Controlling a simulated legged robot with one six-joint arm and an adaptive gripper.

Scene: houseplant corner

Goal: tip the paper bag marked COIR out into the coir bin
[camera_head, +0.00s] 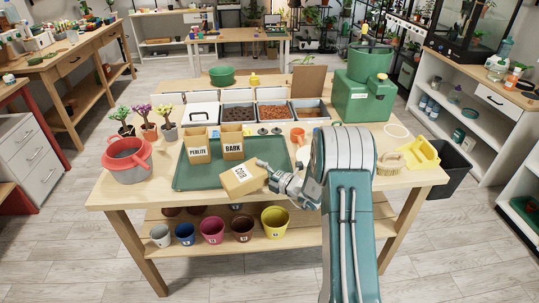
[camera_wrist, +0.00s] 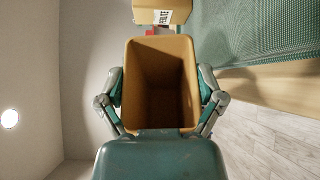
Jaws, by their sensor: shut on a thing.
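The tan paper bag marked COIR (camera_head: 241,180) is held tilted at the front edge of the green tray, its label facing forward. My gripper (camera_head: 270,178) is shut on it from the right. In the wrist view, the bag (camera_wrist: 160,85) sits between both fingers (camera_wrist: 160,72). Its mouth is open and I look into a brown interior; I cannot tell how much is in it. A row of bins stands behind the tray: one with dark filling (camera_head: 237,113), one with reddish-brown filling (camera_head: 274,113). I cannot read which is the coir bin.
The PERLITE bag (camera_head: 196,146) and BARK bag (camera_head: 232,142) stand upright on the green tray (camera_head: 190,180), between my gripper and the bins. A red pot (camera_head: 128,160) is at left. A green machine (camera_head: 364,97), brush (camera_head: 390,162) and yellow scoop (camera_head: 418,155) are at right.

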